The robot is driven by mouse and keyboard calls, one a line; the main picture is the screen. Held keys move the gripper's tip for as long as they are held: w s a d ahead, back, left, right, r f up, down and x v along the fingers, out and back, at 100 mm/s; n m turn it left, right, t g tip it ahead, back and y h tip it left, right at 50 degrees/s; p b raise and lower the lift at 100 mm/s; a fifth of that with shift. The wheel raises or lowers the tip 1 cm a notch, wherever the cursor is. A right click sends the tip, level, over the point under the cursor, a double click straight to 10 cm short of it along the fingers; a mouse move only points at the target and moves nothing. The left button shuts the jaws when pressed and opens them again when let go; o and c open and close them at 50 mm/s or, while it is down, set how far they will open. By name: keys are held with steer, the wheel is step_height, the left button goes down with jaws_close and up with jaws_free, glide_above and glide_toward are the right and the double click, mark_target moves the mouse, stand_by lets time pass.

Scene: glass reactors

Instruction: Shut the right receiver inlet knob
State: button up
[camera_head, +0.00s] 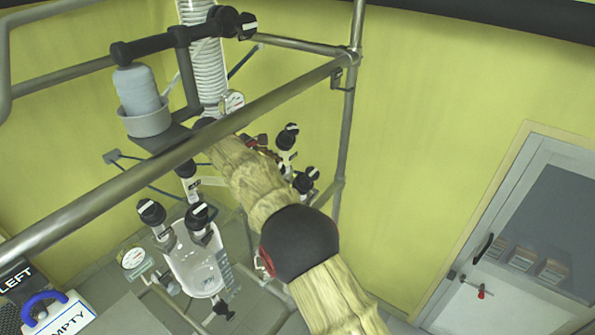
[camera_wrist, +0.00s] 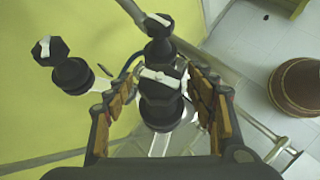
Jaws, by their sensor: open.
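My gripper (camera_wrist: 165,92) is open in the wrist view, with one padded finger on each side of a black knob (camera_wrist: 160,88). The knob has a white bar across its top, lying nearly crosswise in the picture. I see no clear contact between fingers and knob. A second black knob (camera_wrist: 158,30) stands just beyond it, and a third (camera_wrist: 68,72) to the left. No label shows which is the right receiver inlet. In the head view, black knobs (camera_head: 287,137) and (camera_head: 305,182) show right of my arm, which hides the glassware behind it.
A glass receiver (camera_head: 200,268) with two black knobs on top (camera_head: 151,211) (camera_head: 198,215) stands at lower left. Metal frame rails (camera_head: 190,150) cross near my arm. A pressure gauge (camera_head: 231,102) sits above my wrist. A brown round object (camera_wrist: 297,88) is at right in the wrist view.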

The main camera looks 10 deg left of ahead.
steer(key=shift+f+n+b, duration=0.2)
steer(key=shift+n+b, duration=0.1)
steer(key=shift+b, duration=1.05)
steer(key=t+b, duration=0.1)
steer(key=b, duration=0.2)
steer(key=shift+n+y, duration=0.3)
steer(key=n+t+y+b, duration=0.1)
steer(key=n+t+b, duration=0.2)
steer(key=b, duration=0.9)
steer(key=shift+y, duration=0.4)
steer(key=n+t+y+b, duration=0.2)
steer(key=n+b, duration=0.1)
steer(key=b, duration=0.9)
steer(key=shift+d+t, duration=0.1)
steer(key=shift+t, duration=0.2)
steer(key=n+y+b, duration=0.1)
steer(key=b, duration=0.3)
steer(key=shift+n+t+y, duration=0.3)
steer(key=shift+y, duration=0.1)
